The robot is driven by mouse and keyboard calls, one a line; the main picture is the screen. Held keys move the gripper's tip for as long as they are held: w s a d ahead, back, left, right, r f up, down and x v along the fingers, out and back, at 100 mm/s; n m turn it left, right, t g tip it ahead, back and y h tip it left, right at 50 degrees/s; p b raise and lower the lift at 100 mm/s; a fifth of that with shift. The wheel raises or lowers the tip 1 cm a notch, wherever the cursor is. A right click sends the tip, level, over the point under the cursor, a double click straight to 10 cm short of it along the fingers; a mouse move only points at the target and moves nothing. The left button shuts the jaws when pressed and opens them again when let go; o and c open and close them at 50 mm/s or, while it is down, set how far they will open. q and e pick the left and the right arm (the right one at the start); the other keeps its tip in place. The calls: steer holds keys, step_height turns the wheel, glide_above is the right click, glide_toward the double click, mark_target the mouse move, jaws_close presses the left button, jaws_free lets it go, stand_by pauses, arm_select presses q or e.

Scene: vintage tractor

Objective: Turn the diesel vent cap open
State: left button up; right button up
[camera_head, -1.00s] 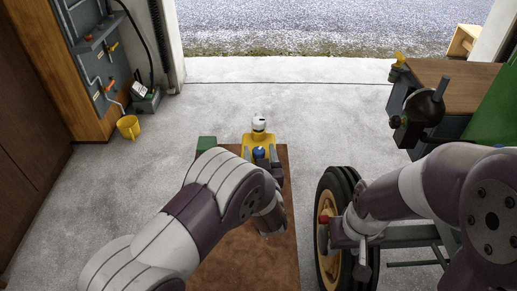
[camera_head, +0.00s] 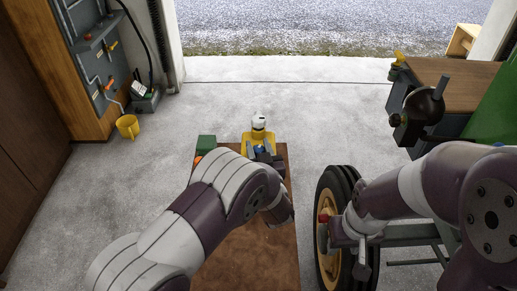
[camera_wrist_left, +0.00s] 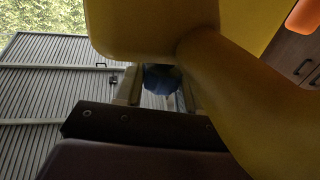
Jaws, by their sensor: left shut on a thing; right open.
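The yellow diesel can (camera_head: 246,138) stands at the far end of the brown bench top, with a white cap (camera_head: 259,121) on its far end. A blue cap (camera_head: 258,149), which I take for the vent cap, sits on the near side of the can. My left gripper (camera_head: 262,153) is shut on it, with its fingers at a slant. The left wrist view also shows the blue cap (camera_wrist_left: 162,80) between the two fingers, partly hidden by the yellow can body (camera_wrist_left: 225,80). My right gripper (camera_head: 349,241) is open beside the tractor wheel, away from the can.
A green box (camera_head: 206,143) stands left of the can, with an orange item (camera_head: 197,159) beside it. The tractor wheel (camera_head: 329,205) is right of the bench (camera_head: 262,255). A yellow mug (camera_head: 128,126) is on the floor at left. The floor beyond the can is clear.

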arm_select(q)
steer(key=shift+n+g+y+b, duration=0.4)
steer(key=shift+n+g+y, duration=0.35)
steer(key=shift+n+y, duration=0.7)
steer(key=shift+n+g+y+b, duration=0.4)
steer(key=shift+n+g+y, duration=0.4)
steer(key=shift+y, duration=1.15)
arm_select(e)
steer(key=shift+f, duration=0.95)
arm_select(q)
steer(key=shift+n, duration=0.25)
steer(key=o, duration=1)
